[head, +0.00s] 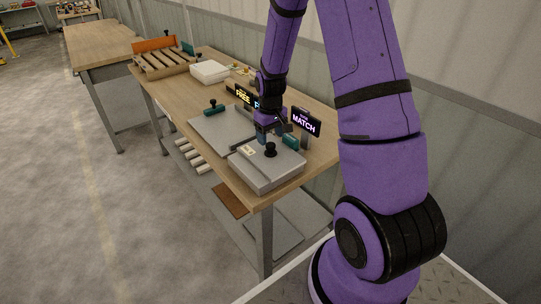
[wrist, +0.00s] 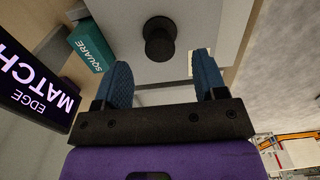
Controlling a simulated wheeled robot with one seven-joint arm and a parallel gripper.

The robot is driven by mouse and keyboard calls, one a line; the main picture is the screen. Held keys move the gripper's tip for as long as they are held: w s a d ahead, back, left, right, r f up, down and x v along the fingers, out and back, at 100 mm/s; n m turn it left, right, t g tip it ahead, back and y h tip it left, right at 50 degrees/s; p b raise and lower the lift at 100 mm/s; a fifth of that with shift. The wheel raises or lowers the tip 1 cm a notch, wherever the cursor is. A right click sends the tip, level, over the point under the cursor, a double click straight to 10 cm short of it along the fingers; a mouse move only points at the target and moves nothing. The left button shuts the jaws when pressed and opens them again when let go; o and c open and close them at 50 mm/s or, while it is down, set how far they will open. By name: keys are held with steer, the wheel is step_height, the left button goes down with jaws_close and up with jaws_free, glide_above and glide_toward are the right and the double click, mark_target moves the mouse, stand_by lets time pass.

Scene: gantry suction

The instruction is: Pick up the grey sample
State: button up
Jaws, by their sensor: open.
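The grey sample (head: 268,172) is a flat grey block with a black knob (head: 270,150) on top, at the near end of the wooden workbench. In the wrist view, the grey top (wrist: 203,20) and the round black knob (wrist: 159,38) show just ahead of my fingertips. My gripper (head: 268,136) is open and empty, with two blue fingers, just behind the knob in the head view. In the wrist view, my gripper (wrist: 162,62) has its fingers apart, with the knob in line with the gap. Whether the fingers reach the knob's height is unclear.
A teal block marked SQUARE (wrist: 90,48) lies beside the sample, near a MATCH sign (head: 306,122). A grey plate (head: 210,128) lies behind the sample, with another teal piece (head: 213,108) there. A white box (head: 210,72) and wooden rack (head: 163,62) stand farther back.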

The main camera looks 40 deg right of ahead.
mark_target(270, 144)
steer(key=shift+f, duration=2.25)
jaws_close()
